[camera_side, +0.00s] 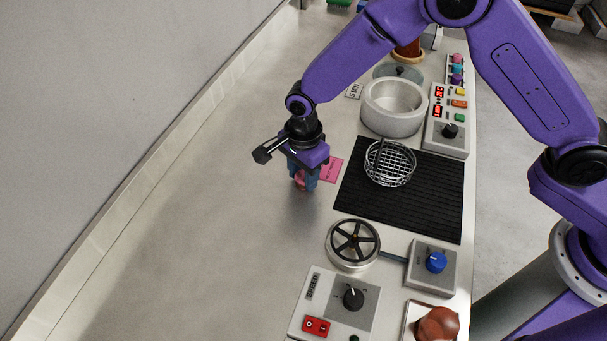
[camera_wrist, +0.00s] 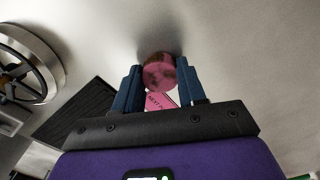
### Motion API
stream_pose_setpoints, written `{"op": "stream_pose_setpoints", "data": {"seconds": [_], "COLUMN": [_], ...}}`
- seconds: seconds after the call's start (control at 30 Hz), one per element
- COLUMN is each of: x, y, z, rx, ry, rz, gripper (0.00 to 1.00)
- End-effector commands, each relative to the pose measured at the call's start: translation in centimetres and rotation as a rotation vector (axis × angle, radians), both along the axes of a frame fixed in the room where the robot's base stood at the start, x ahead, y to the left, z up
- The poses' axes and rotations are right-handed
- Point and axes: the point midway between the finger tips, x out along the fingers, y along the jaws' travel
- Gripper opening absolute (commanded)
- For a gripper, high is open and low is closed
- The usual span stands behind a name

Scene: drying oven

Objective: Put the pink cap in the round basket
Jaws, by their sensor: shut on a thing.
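The pink cap (camera_wrist: 159,72) is between the two blue fingers of my gripper (camera_wrist: 161,88) in the wrist view. In the side view my gripper (camera_side: 303,178) points down at the bench, shut on the pink cap (camera_side: 300,180), which is mostly hidden by the fingers. Whether the cap touches the bench is hard to tell. The round wire basket (camera_side: 389,164) stands on the black ribbed mat (camera_side: 400,212), to the right of my gripper. The basket looks empty, with its handle sticking up at its far side.
A pink label (camera_side: 331,170) lies beside my gripper. A white round pot (camera_side: 393,107) stands behind the mat, and a control box (camera_side: 449,125) at the far right. A spoked wheel (camera_side: 353,242), a blue-knob box (camera_side: 434,263) and a speed box (camera_side: 336,304) stand in front. The bench at left is clear.

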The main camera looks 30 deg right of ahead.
Motion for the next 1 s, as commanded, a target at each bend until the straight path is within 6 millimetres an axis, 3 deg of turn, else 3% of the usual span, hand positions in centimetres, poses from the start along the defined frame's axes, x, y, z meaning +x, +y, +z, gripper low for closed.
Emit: {"op": "stream_pose_setpoints", "data": {"seconds": [0.27, 0.63, 1.0], "x": [-0.1, -4.2, -9.4], "y": [-0.1, -3.2, -7.2], "z": [3.1, 9.1, 11.7], "rx": [0.002, 0.002, 0.001], "ry": [-0.002, -0.003, -0.001], "rz": [0.0, 0.001, 0.002], "gripper": [0.08, 0.08, 0.08]}}
